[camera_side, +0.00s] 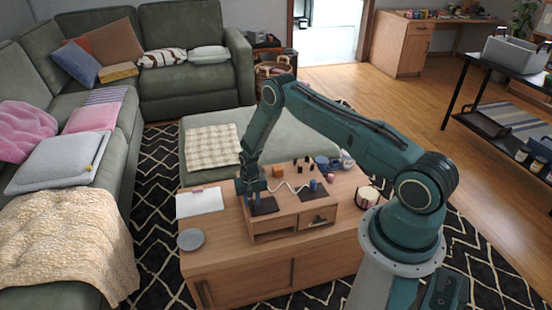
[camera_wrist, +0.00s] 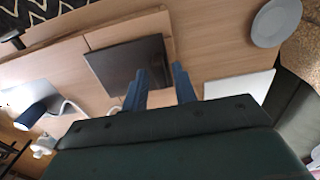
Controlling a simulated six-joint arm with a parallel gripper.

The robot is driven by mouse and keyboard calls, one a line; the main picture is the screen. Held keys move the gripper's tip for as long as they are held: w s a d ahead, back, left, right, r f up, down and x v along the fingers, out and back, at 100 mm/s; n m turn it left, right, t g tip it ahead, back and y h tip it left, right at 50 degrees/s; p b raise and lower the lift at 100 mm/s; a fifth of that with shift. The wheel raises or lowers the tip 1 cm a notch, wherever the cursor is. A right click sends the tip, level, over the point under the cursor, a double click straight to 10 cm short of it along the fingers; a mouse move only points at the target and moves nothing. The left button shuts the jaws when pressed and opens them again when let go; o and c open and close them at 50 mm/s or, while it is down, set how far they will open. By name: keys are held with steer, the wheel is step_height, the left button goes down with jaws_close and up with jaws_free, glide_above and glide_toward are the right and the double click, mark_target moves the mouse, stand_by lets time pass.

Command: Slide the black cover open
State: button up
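The black cover (camera_side: 264,206) is a flat dark panel on top of a small wooden unit (camera_side: 287,224) on the low table. In the wrist view the black cover (camera_wrist: 120,62) lies flat, framed by wood along its edge. My gripper (camera_side: 252,194) points down at the cover's left end in the side view. In the wrist view my gripper (camera_wrist: 159,68) has its two blue fingers apart, with nothing seen between them. One finger overlaps the cover's edge and the other is beside it, over wood. I cannot tell whether either finger touches the cover.
A second dark panel (camera_side: 314,194) with a blue cylinder (camera_side: 313,185) is on the unit's right, with a white cord (camera_side: 292,186) between. A white pad (camera_side: 200,202) and grey plate (camera_side: 191,239) lie left. A striped cup (camera_side: 367,196) and small items stand right and behind.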

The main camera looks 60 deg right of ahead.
mark_target(275, 203)
jaws_close()
steer(key=s+d, duration=0.6)
steer(key=shift+s+d, duration=0.2)
steer(key=shift+d, duration=0.05)
steer(key=shift+o, duration=1.3)
jaws_free()
steer(key=shift+r, duration=0.15)
step_height(275, 203, up, 14)
steer(key=shift+f, duration=0.2)
